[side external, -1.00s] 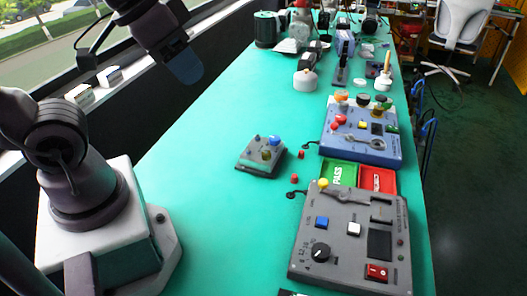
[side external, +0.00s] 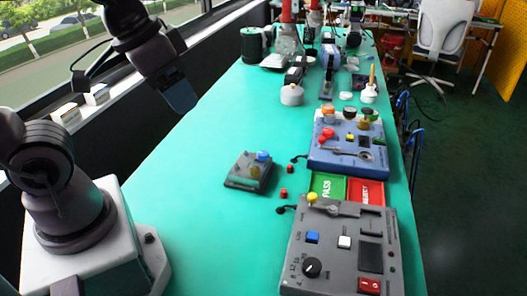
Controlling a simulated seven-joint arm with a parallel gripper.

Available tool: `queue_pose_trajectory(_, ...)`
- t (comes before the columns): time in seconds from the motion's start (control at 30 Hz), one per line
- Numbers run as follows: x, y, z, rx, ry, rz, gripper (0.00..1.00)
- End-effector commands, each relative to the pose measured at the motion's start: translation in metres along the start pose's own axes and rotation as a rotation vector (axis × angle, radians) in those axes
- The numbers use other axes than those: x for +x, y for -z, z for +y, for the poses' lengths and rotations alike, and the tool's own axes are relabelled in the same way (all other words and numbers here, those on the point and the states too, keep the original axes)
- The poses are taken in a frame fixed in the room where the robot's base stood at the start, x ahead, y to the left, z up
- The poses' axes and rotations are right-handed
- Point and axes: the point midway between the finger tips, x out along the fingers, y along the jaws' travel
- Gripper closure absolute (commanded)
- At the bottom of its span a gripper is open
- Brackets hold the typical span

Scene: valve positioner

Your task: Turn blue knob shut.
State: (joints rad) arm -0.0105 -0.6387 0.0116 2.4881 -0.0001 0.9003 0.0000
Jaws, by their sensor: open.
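The blue knob (side external: 263,156) sits at the back right of a small grey box (side external: 240,182) on the green table. An olive-yellow knob (side external: 255,172) is just in front of it, and a smaller dark knob is to its left. My gripper (side external: 182,104) is high at the upper left, well apart from the box and pointing down. It is open, with nothing seen in it. The gap between its fingers is hard to make out from this side. Which way the blue knob is turned is too small to tell.
A grey control panel (side external: 330,263) stands front right, with a blue panel (side external: 330,157) behind it. Green PASS and red trays (side external: 365,194) lie between them. Small red pieces (side external: 284,194) lie right of the box. The table left of the box is clear.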

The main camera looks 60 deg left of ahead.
Motion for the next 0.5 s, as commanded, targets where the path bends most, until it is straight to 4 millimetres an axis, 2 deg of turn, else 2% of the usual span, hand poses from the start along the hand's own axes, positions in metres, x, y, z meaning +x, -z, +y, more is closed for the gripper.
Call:
queue_pose_trajectory(0.23,0.05,0.042,-0.021,-0.188,-0.004,-0.21,0.41)
queue_pose_trajectory(0.37,0.084,0.067,-0.038,-0.376,0.022,-0.293,0.41)
queue_pose_trajectory(0.5,0.128,0.089,-0.06,-0.614,0.079,-0.365,0.41)
